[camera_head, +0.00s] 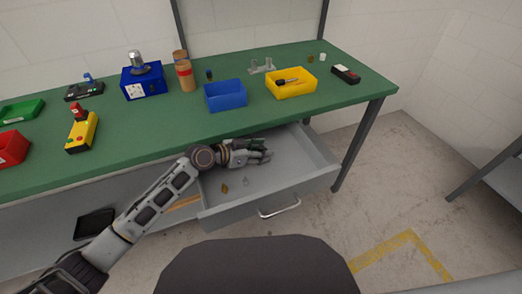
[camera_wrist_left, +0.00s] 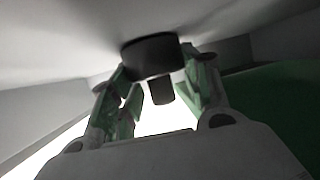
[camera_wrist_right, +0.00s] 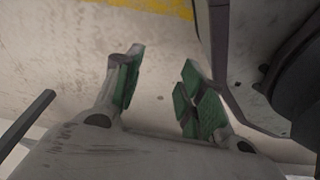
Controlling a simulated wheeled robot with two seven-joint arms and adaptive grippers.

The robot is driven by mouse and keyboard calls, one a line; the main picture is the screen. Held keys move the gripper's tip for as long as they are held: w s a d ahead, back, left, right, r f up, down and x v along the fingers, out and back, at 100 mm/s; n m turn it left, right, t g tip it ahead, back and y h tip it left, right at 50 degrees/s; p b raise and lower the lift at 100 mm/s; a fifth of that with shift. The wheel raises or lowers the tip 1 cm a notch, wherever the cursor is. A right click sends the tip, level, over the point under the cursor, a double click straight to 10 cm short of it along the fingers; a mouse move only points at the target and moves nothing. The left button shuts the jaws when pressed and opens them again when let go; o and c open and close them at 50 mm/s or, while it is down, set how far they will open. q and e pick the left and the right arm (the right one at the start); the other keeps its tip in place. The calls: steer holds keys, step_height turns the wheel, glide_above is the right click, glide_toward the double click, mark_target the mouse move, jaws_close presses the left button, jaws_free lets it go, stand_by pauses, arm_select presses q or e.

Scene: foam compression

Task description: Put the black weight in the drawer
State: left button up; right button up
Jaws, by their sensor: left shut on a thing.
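The black weight (camera_wrist_left: 150,56) is a dark round disc with a narrower stem, seen between the fingers in the left wrist view. My left gripper (camera_wrist_left: 156,82) is shut on it, close to the pale drawer floor. I cannot tell whether the weight touches the floor. In the head view my left gripper (camera_head: 264,155) reaches inside the open grey drawer (camera_head: 285,184), and the weight is hidden there. My right gripper (camera_wrist_right: 160,75) is open and empty above the concrete floor in the right wrist view; it does not show in the head view.
Small brass (camera_head: 224,188) and silver (camera_head: 245,181) pieces lie in the drawer's front part. The green tabletop (camera_head: 160,125) overhangs the drawer's back. On it stand a blue bin (camera_head: 225,96), a yellow bin (camera_head: 291,84) and a blue box (camera_head: 143,83). The drawer's right side is free.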

mark_target(258, 150)
steer(key=shift+s+d, duration=0.1)
steer(key=shift+d, duration=0.1)
arm_select(q)
steer(key=o, duration=1.2)
arm_select(e)
steer(key=shift+d+r, duration=0.2)
steer(key=shift+d, duration=0.05)
steer(key=shift+w+a, duration=0.1)
steer(key=shift+w, duration=0.1)
arm_select(q)
steer(key=shift+r, duration=0.1)
steer(key=shift+s+a+r, duration=0.2)
steer(key=shift+s+a, duration=0.05)
steer(key=shift+a, duration=0.4)
steer(key=shift+v, duration=2.65)
steer(key=shift+s+a+r, duration=0.15)
steer(key=shift+s+a, duration=0.1)
arm_select(e)
steer(key=shift+s+a+f, duration=0.15)
steer(key=shift+a+f, duration=0.05)
steer(key=shift+a, duration=0.2)
